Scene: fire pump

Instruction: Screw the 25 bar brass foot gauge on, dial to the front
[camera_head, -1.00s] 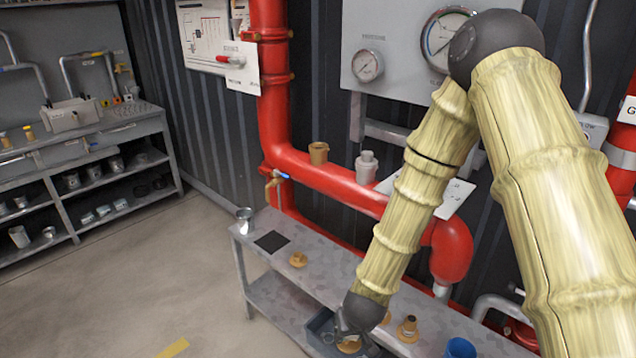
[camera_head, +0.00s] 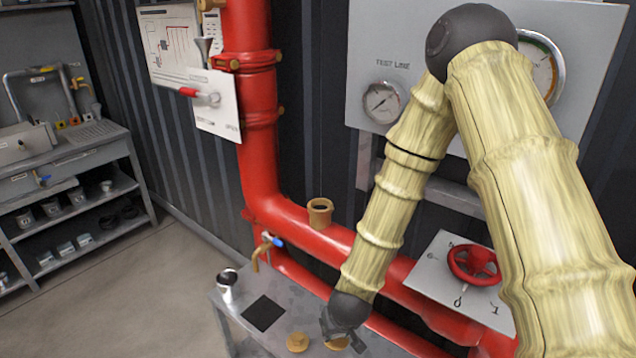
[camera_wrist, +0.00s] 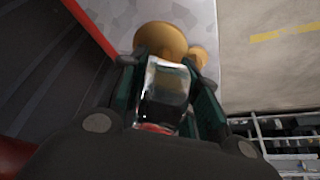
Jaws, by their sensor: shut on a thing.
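My gripper (camera_head: 338,332) is low over the bench, in front of the red pipe. In the wrist view its dark green fingers (camera_wrist: 163,95) are shut on a gauge (camera_wrist: 164,84) with a shiny, glassy body. A round brass foot (camera_wrist: 160,40) shows beyond the fingertips. The dial's marks and range cannot be read. In the head view a bit of brass (camera_head: 337,344) shows under the gripper; the rest is hidden. An open brass socket (camera_head: 320,211) stands upright on top of the red pipe, up and left of my gripper and apart from it.
A brass tap (camera_head: 262,250) hangs off the pipe. A red handwheel (camera_head: 473,265) is right of my forearm. A gauge panel (camera_head: 430,60) stands behind.

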